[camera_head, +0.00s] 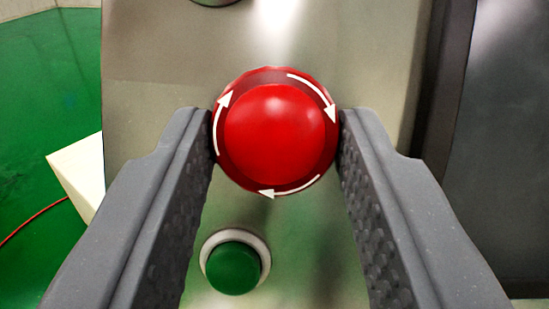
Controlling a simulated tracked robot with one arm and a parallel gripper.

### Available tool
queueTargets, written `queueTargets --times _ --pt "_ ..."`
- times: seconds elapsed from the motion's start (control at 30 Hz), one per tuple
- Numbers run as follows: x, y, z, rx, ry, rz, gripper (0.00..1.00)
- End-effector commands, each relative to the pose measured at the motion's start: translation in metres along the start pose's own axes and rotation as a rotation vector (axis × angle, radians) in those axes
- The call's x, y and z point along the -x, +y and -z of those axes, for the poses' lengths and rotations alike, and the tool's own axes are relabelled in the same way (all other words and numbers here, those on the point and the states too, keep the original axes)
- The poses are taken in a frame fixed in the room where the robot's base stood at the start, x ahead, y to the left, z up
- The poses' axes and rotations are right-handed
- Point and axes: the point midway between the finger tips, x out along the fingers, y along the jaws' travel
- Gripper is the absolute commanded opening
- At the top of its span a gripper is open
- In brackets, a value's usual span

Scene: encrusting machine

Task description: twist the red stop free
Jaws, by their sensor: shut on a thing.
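The red stop (275,132) is a round mushroom button with white curved arrows running clockwise around its rim. It sits in the upper middle of the head camera view, on a metal panel (160,50). My gripper (276,130) has one dark grey finger on the left side of the stop and one on the right. Both fingertips touch its rim, and the gripper is shut on it. The base of the stop behind its head is hidden.
A green button (233,268) in a pale ring sits below the stop, between my fingers. Part of another round control (215,1) shows at the top edge. A dark grey surface (500,150) stands at the right. Green floor (45,110) with a red cable (35,218) lies at the left.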

Motion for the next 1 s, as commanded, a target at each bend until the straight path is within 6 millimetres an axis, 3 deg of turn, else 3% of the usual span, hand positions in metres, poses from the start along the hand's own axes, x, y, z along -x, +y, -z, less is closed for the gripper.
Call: queueTargets --times 0.6,1.0 --pt "-0.0006 -0.0062 0.0047 -0.413 0.003 -0.208 0.13" --pt "-0.0013 -0.0056 0.0017 -0.533 0.0 -0.272 0.13"
